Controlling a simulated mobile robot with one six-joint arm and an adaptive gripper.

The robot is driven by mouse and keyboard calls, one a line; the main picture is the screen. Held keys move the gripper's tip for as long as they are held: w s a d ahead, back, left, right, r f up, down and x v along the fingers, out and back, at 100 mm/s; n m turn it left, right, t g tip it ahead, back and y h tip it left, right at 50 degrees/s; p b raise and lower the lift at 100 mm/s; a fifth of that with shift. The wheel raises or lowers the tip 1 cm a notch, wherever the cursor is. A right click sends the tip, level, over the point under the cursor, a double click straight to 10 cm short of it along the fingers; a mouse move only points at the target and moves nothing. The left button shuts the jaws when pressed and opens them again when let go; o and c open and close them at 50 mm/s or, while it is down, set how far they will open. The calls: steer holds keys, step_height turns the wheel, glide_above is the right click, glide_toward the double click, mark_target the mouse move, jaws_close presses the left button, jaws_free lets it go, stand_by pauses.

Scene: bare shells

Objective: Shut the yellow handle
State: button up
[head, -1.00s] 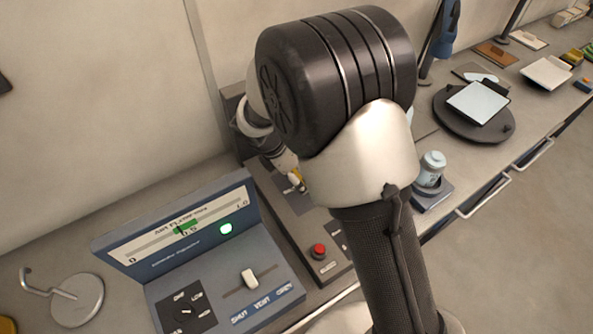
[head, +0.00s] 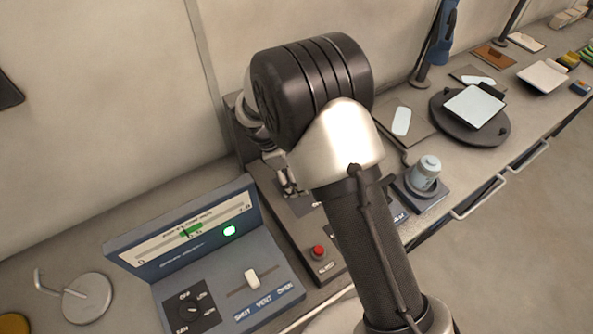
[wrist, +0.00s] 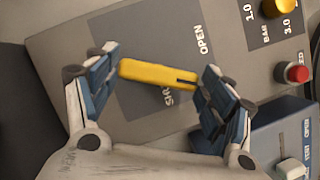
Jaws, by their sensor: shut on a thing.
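The yellow handle (wrist: 157,75) lies across the space between my fingers in the wrist view, over a dark plate on a grey panel (wrist: 70,50). My gripper (wrist: 160,68) is shut on it, the blue-padded fingers at its two ends. The word SHUT is partly hidden close to the handle's lower edge. In the head view my gripper (head: 290,188) is down at the panel, partly behind my arm, and I cannot make out the handle there.
A red button (head: 318,251) sits on the same panel. A blue console (head: 226,262) with a slider, a dial and a lit green lamp stands left of it. A blue-grey jar (head: 426,172) and a round dark stand (head: 470,125) are to the right.

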steer(key=m+g+p, duration=0.1)
steer(key=m+g, duration=0.1)
steer(key=m, duration=0.3)
steer(key=shift+w+m+p, duration=0.15)
steer(key=shift+m+p, duration=0.15)
steer(key=m+g+y, duration=0.1)
steer(key=m, duration=0.2)
steer(key=m+g+y, duration=0.1)
steer(key=m, duration=0.2)
steer(key=shift+w+d+p, duration=0.15)
steer(key=shift+p, duration=0.15)
steer(key=o, duration=1.1)
steer(key=shift+c, duration=0.2)
steer(key=shift+r, duration=0.1)
steer(key=v, duration=1.2)
steer(key=shift+d, duration=0.1)
